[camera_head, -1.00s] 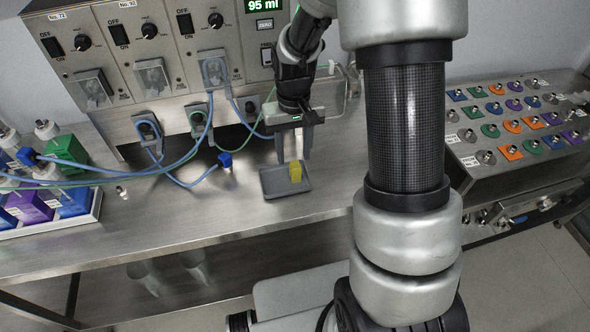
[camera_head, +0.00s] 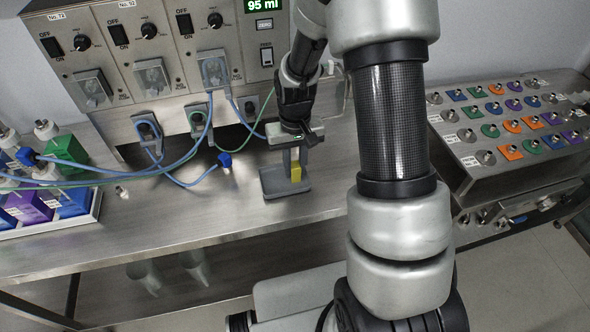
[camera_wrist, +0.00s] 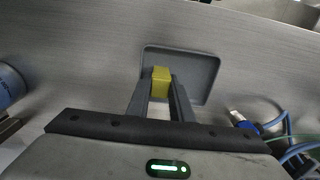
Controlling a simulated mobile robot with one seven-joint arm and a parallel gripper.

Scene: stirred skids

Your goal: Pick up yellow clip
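The yellow clip (camera_head: 296,174) is a small block-like piece at the grey tray (camera_head: 270,183) on the steel bench. My gripper (camera_head: 295,170) points down over the tray, with its fingers drawn close together at the clip. In the wrist view, the clip (camera_wrist: 161,80) sits between the two fingertips (camera_wrist: 161,86), one on each side with no clear gap. The tray (camera_wrist: 205,62) lies behind it in that view. The fingers partly cover the clip, and I cannot tell whether it still touches the tray.
A panel with switches and knobs (camera_head: 150,65) stands behind the tray, with blue and green hoses hanging in front. A blue connector (camera_head: 225,160) lies left of the tray. Colored bottles (camera_head: 65,150) stand far left. A panel of colored knobs (camera_head: 510,125) is at right.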

